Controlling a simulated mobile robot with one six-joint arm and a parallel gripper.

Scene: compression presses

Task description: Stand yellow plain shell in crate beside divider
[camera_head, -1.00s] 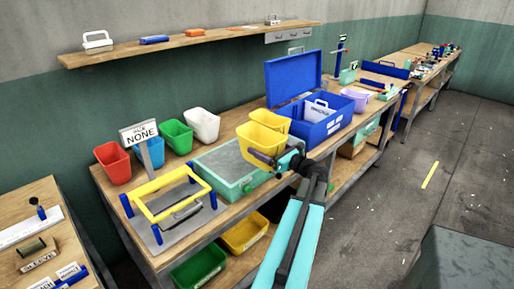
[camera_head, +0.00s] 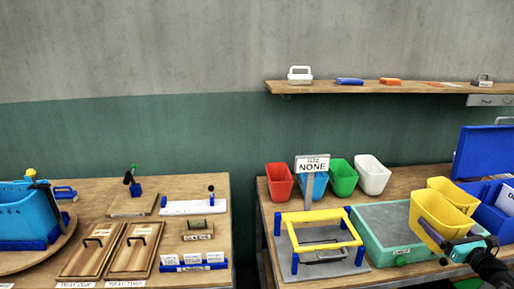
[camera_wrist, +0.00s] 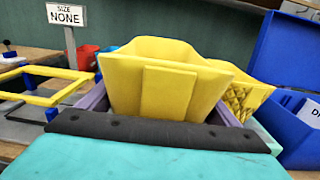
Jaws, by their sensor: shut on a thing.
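My gripper (camera_head: 434,236) is shut on the yellow plain shell (camera_head: 442,214), with its purple fingers on either side. The shell is roughly upright, open side up, at the right end of the green press base; whether it touches anything below is hard to tell. In the wrist view the shell (camera_wrist: 150,85) shows a smooth face with a raised flat panel. A second yellow shell (camera_head: 462,192) stands just behind it; in the wrist view its side (camera_wrist: 242,98) is textured. A light-blue crate (camera_head: 20,208) stands at the far left on a round wooden board; no divider is clearly visible in it.
Red (camera_head: 279,182), green (camera_head: 343,178) and white (camera_head: 373,175) shells stand behind a yellow frame (camera_head: 320,217), by a sign reading "SIZE NONE" (camera_head: 312,164). A blue case (camera_head: 485,152) is open at right. A gap (camera_head: 244,235) separates the two benches. Lidded trays (camera_head: 134,250) lie on the left bench.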

